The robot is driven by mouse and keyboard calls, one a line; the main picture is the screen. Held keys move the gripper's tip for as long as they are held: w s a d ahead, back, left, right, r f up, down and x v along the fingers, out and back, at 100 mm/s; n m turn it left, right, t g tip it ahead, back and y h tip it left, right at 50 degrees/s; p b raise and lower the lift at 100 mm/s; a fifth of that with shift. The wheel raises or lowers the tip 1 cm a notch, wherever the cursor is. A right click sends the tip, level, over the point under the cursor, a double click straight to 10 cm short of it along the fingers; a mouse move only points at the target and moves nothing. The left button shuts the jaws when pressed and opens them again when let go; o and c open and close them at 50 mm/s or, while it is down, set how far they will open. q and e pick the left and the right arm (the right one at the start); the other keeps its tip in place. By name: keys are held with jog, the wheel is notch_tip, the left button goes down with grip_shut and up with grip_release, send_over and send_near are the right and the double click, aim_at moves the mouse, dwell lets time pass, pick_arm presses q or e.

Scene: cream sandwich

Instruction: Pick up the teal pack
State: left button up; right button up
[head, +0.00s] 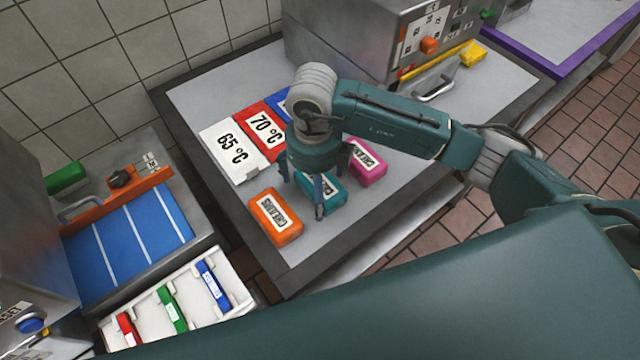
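The teal pack (334,194) has a white label and lies on the grey table near its front edge, between an orange pack (277,216) and a pink pack (368,161). My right gripper (303,190) comes down over the table with its fingers spread. One finger stands in front of the teal pack and partly hides its label; another hangs to the left of the pack. I cannot tell whether any finger touches it. My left gripper is not in view.
White "65 °C" (226,151) and red "70 °C" (261,129) panels and a partly hidden blue one lie behind. A metal machine (350,40) stands at the back. A white tray (146,306) holds red, green and blue items. The table front is clear.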

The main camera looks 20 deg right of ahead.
jog(key=c, duration=1.1)
jog(key=shift+r, duration=0.15)
